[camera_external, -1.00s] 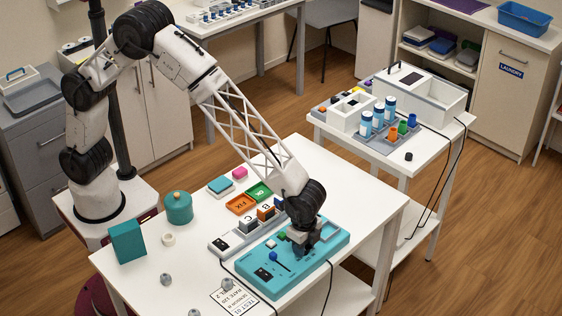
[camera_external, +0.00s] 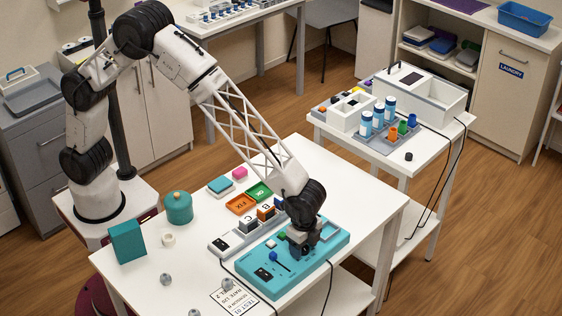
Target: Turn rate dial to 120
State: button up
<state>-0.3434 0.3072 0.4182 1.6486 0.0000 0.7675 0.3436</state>
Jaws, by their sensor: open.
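A teal control panel (camera_external: 263,288) lies on the white table. On it show a blue-topped lever (camera_external: 273,256), a small green button (camera_external: 282,236), a pale button and a dark switch block (camera_external: 263,273). My gripper (camera_external: 301,252) points down over the right half of the panel, at or just above its surface. The jaws are open, but their fingertips are small and dark here. The rate dial cannot be made out; the gripper covers that part of the panel. A printed card (camera_external: 236,298) with "TEST 01" and a rate line lies at the table's front edge.
Orange (camera_external: 240,204) and green trays lie further back. A teal canister (camera_external: 179,207) and teal box (camera_external: 128,241) stand at left. Black cables run off the front edge.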

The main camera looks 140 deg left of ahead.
jog(key=shift+r, duration=0.15)
jog(key=shift+r, duration=3.75)
